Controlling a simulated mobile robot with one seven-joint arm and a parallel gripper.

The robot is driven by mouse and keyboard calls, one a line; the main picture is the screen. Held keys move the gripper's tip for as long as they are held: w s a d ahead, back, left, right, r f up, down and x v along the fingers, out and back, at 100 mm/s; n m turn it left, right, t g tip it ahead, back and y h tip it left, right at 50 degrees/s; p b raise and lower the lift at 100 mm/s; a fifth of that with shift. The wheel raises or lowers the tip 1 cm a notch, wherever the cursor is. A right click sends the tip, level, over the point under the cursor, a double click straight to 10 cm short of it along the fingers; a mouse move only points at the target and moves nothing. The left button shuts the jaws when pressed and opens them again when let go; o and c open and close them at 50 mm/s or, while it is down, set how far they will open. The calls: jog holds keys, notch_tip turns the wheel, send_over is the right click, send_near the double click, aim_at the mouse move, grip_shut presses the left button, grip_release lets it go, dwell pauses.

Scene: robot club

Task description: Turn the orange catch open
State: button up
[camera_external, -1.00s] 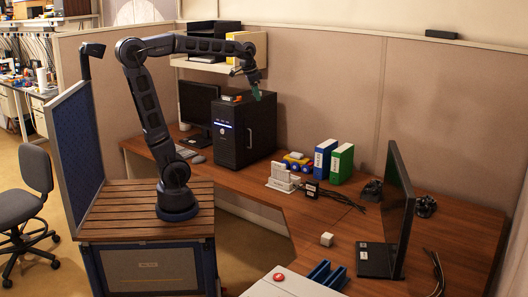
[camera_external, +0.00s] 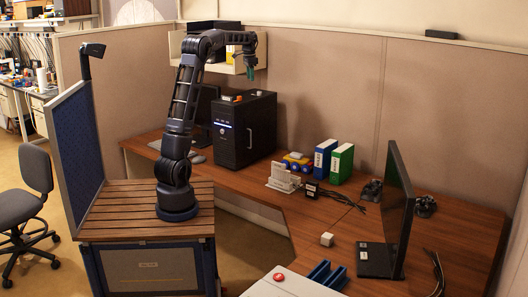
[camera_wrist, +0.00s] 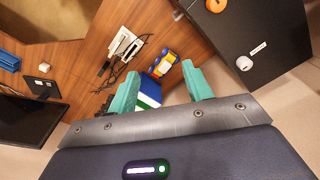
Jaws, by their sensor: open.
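A small round orange piece (camera_wrist: 215,5), likely the orange catch, lies on the top face of the black computer tower (camera_wrist: 275,35), cut by the top edge of the wrist view. A round white piece (camera_wrist: 244,63) is on the same face, near its edge. The tower (camera_external: 243,130) stands on the desk in the external view, where the pieces on top are too small to tell well. My gripper (camera_external: 251,72) points down above the tower, clear of it. Its teal fingers (camera_wrist: 162,70) are apart with nothing held between them.
A cream wall shelf (camera_external: 215,67) is close behind my gripper. Blue and green binders (camera_external: 333,162), a toy vehicle (camera_external: 297,161) and a white holder (camera_external: 281,178) stand right of the tower. A monitor (camera_external: 398,205) stands farther right. The desk's front middle is mostly bare.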

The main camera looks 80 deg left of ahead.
send_over(238, 99)
jog(key=a, duration=0.2)
notch_tip(238, 99, down, 3)
jog(key=shift+g+h, duration=0.3)
jog(key=f, duration=1.1)
jog(key=shift+w+d, duration=0.35)
jog(key=shift+w, duration=0.05)
jog(key=shift+c, duration=0.2)
jog(key=c, duration=0.9)
